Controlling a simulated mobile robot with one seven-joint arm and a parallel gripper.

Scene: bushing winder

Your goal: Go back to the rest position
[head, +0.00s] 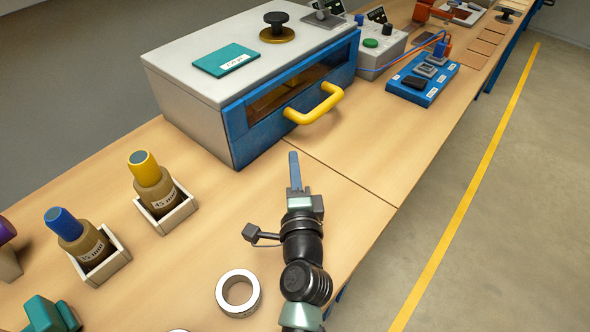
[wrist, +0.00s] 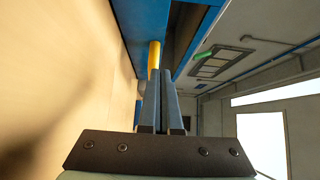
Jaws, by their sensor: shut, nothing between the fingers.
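My gripper (head: 294,158) is shut and empty. In the head view it is above the bench, in front of the blue-fronted box (head: 205,90) and a little below its yellow handle (head: 315,106) in the picture, apart from it. In the wrist view the closed blue fingers (wrist: 160,80) point toward the yellow handle (wrist: 154,55), with the blue front (wrist: 190,20) beyond them. My arm comes in from the bottom of the head view. The box front is closed, with a dark window. No marker of the rest position shows.
A grey control box (head: 375,45) and a blue tray (head: 423,80) are at the back right. The bench right of my gripper is clear.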

